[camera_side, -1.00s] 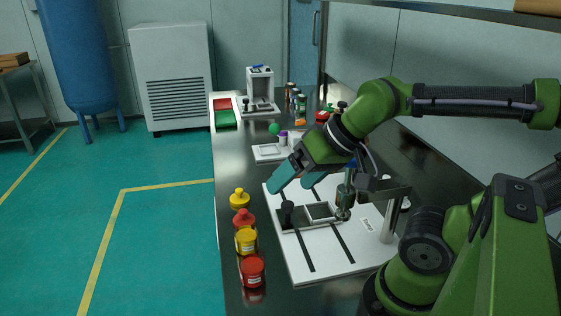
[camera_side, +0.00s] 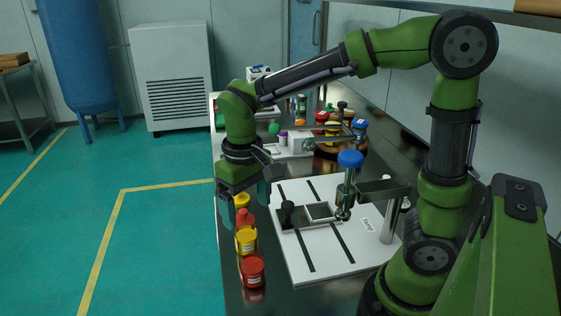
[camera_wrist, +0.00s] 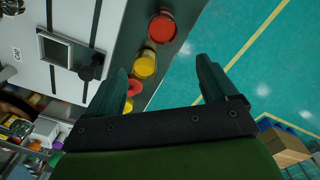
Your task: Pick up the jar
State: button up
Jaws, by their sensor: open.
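Several jars stand in a row along the table's left edge: a near red jar (camera_side: 252,271), a yellow jar (camera_side: 246,241), another red jar (camera_side: 245,219) and a far yellow jar (camera_side: 241,200), partly hidden by my gripper. Which one the task means cannot be told. My gripper (camera_side: 246,207) is open, pointing down over the far end of the row, with nothing held. In the wrist view my gripper (camera_wrist: 163,66) shows its fingers spread, with the near red jar (camera_wrist: 162,27) and a yellow jar (camera_wrist: 146,65) ahead, and the others by the left finger.
More jars and bottles (camera_side: 325,117) stand farther back. The floor left of the table is open.

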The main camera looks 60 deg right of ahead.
aim_at(252, 264)
jog(key=shift+s+a+f, duration=0.1)
jog(key=shift+s+f, duration=0.05)
jog(key=shift+f, duration=2.5)
jog(key=shift+s+a+f, duration=0.1)
jog(key=shift+a+f, duration=0.05)
jog(key=shift+f, duration=2.55)
jog(key=shift+s+a+f, duration=0.1)
jog(key=shift+s+f, duration=0.05)
jog(key=shift+f, duration=2.5)
jog(key=c, duration=1.1)
